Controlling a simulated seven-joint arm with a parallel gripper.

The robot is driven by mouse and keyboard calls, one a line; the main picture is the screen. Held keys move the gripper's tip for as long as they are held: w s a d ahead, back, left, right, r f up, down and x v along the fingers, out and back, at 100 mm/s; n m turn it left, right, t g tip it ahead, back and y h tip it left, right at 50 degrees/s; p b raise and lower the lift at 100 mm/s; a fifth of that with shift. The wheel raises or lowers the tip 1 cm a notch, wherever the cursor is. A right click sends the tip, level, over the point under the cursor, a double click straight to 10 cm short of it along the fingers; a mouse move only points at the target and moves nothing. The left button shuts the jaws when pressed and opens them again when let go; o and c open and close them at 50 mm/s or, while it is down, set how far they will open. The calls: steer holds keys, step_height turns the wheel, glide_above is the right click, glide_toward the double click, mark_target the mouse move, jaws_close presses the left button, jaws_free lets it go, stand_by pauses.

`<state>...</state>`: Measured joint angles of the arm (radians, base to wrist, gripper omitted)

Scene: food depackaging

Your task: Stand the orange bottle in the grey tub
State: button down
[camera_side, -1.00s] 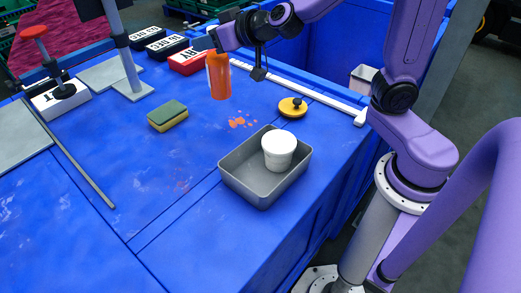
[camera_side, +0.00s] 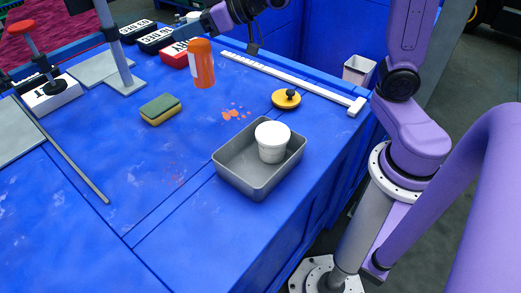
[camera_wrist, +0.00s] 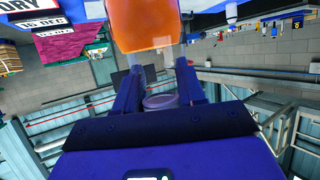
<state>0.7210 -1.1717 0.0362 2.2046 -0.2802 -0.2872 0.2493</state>
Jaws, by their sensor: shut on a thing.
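In the side view the fingertips are hard to make out behind the bottle's top. The grey tub (camera_side: 226,182) stands on the table, nearer the camera and to the right of the bottle. A white cup (camera_side: 272,143) stands in the tub, toward its back right.
A green and yellow sponge (camera_side: 160,109) lies left of the tub. Orange spill spots (camera_side: 234,114) and a yellow disc with a black knob (camera_side: 286,98) lie behind it. A white rail (camera_side: 290,82) runs along the back right. Label blocks (camera_side: 157,38) and a metal post (camera_side: 118,50) stand back left.

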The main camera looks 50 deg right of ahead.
steer(key=s+a+r+n+g+y, duration=0.2)
steer(key=s+a+n+g+y, duration=0.4)
steer(key=s+a, duration=0.35)
steer(key=s+a+f+n+g, duration=0.1)
steer(key=s+f+n+g, duration=0.2)
steer(key=s+n+g, duration=0.65)
steer(key=s+f+m+t, duration=0.2)
steer(key=s+f, duration=0.2)
steer(key=f, duration=0.4)
steer(key=c, duration=0.7)
jaws_free()
steer(key=shift+f, duration=0.15)
steer(key=shift+o, duration=0.2)
